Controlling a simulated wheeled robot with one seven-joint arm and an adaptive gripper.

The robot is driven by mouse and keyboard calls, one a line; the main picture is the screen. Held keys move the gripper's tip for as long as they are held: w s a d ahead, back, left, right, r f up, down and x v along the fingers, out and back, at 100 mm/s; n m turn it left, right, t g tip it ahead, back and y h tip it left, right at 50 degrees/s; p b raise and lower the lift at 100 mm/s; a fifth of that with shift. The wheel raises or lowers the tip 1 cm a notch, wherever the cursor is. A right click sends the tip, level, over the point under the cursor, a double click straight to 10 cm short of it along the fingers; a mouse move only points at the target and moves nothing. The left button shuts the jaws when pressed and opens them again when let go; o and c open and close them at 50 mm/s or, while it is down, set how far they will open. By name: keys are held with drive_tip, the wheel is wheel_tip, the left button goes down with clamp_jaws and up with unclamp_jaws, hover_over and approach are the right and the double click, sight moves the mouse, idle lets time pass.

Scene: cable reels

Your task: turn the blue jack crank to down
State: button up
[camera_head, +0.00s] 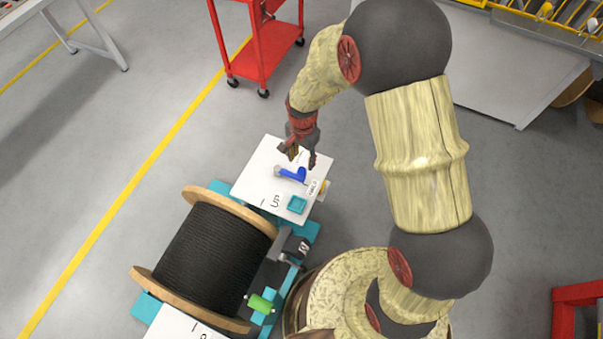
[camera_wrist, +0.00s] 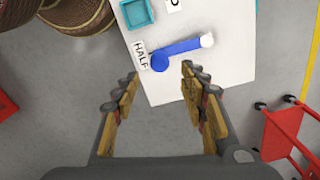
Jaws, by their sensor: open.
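The blue jack crank (camera_head: 293,174) lies on a white panel (camera_head: 256,187). In the head view its blue hub is at the right and its arm runs left to a pale knob. In the wrist view the crank (camera_wrist: 180,50) has its hub near the HALF label (camera_wrist: 141,55) and its white knob at the upper right. The UP label (camera_head: 275,202) shows in the head view. My gripper (camera_head: 301,161) is open and empty, close to the crank on its far side. In the wrist view the open fingers (camera_wrist: 158,85) are below the crank, apart from it. No DOWN label is readable.
A black cable reel (camera_head: 212,257) with wooden flanges stands beside the panel on a teal frame. A teal square tray (camera_head: 297,204) sits on the panel near the crank. A green cylinder (camera_head: 261,304) is lower down. A red cart (camera_head: 262,45) stands behind on open floor.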

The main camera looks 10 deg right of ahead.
sight(302, 169)
wheel_tip(302, 169, down, 9)
drive_tip(key=b, duration=0.3)
drive_tip(key=shift+a+f, duration=0.1)
drive_tip(key=shift+c, duration=0.8)
clamp_jaws()
